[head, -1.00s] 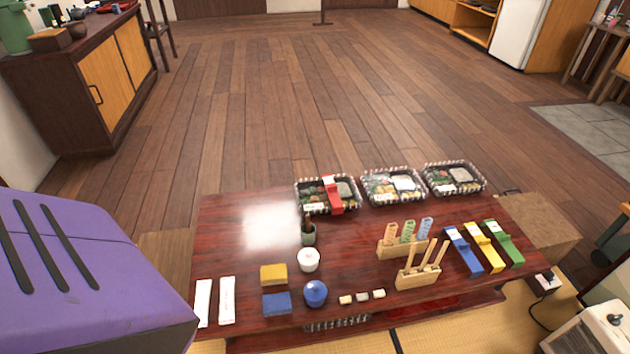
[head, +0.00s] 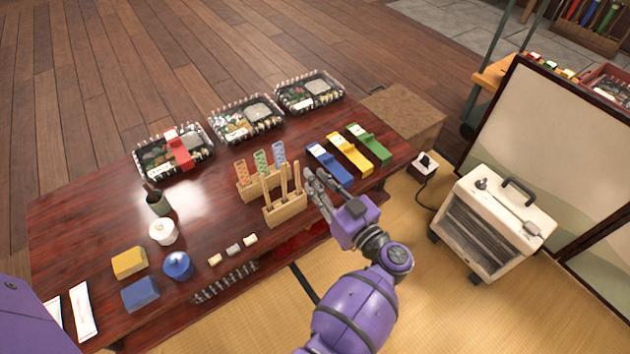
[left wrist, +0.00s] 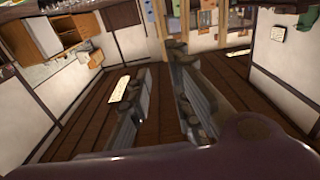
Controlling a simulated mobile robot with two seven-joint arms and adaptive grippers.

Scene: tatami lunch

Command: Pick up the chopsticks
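A wooden stand (head: 285,211) on the dark red table holds upright plain wooden sticks (head: 283,183) that look like chopsticks. Behind it, a second wooden stand (head: 262,187) holds patterned coloured pieces. Two white paper packets lie at the table's left end; one (head: 83,311) shows clearly, and I cannot tell what is inside.
Blue (head: 329,163), yellow (head: 350,155) and green (head: 369,145) boxes lie close beyond my gripper. Bento trays (head: 246,121) line the table's far edge. A blue pot (head: 178,265) and a white pot (head: 163,232) stand left. A cream heater (head: 495,222) stands on the tatami at right.

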